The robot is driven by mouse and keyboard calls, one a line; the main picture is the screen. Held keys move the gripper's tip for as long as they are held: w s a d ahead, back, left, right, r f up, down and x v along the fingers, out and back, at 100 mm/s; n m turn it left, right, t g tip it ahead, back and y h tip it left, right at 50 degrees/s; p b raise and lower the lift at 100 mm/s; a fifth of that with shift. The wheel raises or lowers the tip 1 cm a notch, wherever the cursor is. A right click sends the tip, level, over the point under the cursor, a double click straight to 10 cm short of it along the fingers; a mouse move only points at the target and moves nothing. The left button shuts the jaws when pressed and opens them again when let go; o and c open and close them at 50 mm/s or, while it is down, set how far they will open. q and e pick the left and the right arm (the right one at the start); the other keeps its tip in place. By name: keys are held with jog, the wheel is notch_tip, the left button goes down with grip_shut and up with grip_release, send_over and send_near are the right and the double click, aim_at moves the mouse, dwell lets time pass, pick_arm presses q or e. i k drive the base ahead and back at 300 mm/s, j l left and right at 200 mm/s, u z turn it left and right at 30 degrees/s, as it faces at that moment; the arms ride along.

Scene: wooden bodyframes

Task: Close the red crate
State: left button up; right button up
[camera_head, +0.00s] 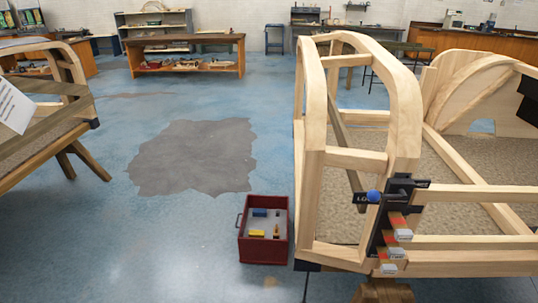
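The red crate (263,250) stands on the blue floor near the lower middle of the head view, just left of the wooden bodyframe. It is open at the top, and its grey inside shows. A blue item (259,212), a yellow item (257,233) and some small dark and red items lie in it. A dark handle or latch (238,221) sticks out at its left side. No lid can be made out clearly. Neither of my grippers shows in this view.
A large wooden bodyframe (313,160) on a support fills the right, close beside the crate. Another wooden frame (72,120) stands at the left. A wooden workbench (186,52) is at the back. The floor (160,240) left of the crate is clear, with a grey patch (195,155) beyond.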

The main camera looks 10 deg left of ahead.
aim_at(267, 250)
jog(key=j+z, duration=0.2)
jog(key=j, duration=2.75)
jog(key=i+l+z, duration=0.1)
jog(key=i, duration=1.9)
